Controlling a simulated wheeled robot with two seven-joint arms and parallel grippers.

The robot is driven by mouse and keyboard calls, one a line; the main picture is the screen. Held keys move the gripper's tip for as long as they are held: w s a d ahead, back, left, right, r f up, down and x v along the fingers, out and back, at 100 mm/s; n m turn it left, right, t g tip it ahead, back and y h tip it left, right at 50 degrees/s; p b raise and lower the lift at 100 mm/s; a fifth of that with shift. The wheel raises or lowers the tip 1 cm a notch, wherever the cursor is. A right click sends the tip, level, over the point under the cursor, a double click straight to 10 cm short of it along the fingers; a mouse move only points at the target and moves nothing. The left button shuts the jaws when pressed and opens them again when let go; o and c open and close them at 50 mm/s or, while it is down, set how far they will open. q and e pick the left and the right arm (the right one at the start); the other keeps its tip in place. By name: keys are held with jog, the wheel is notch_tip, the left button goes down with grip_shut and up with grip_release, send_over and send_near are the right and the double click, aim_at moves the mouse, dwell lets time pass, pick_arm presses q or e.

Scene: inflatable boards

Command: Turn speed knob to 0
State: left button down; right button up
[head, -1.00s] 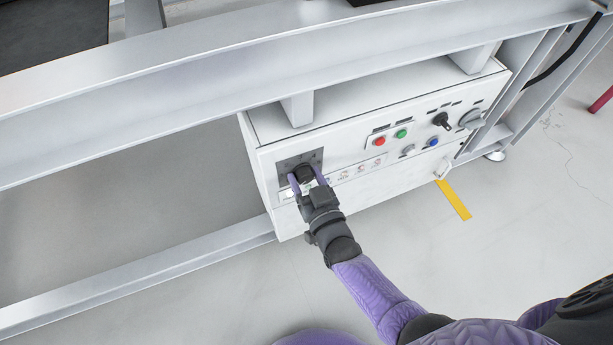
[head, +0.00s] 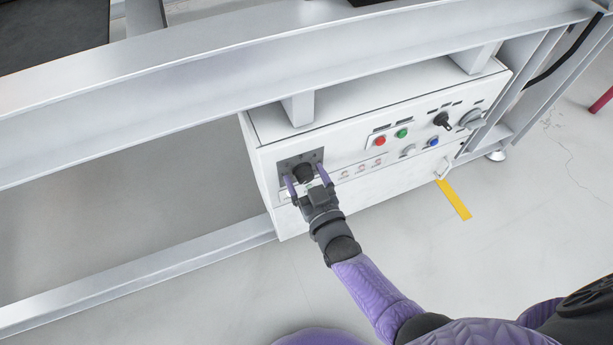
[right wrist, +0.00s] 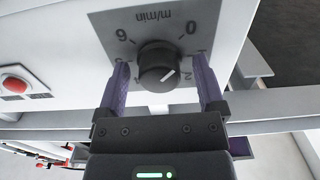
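The speed knob (head: 303,173) is a black round knob on a grey scale plate at the left end of the white control box. In the right wrist view the knob (right wrist: 160,66) carries a white pointer mark low on its right side, nearer the "2" than the "0". The "0" (right wrist: 190,28) is at the plate's upper right and "m/min" is printed upside down. My right gripper (head: 306,178) is open, one purple finger on each side of the knob, with gaps showing between fingers and knob. My left gripper is not in view.
The control box (head: 262,165) also holds a red button (head: 380,141), a green button (head: 402,133), a blue button (head: 433,142) and a black switch (head: 442,120). A grey metal beam (head: 200,90) runs above the box. The floor in front is clear around a yellow strip (head: 454,199).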

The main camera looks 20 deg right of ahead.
jog(key=shift+o, duration=0.3)
jog(key=shift+s, duration=0.2)
jog(key=s+p, duration=0.3)
jog(key=s, duration=0.6)
jog(key=shift+s+d+p, duration=0.2)
jog(key=shift+s+p, duration=0.1)
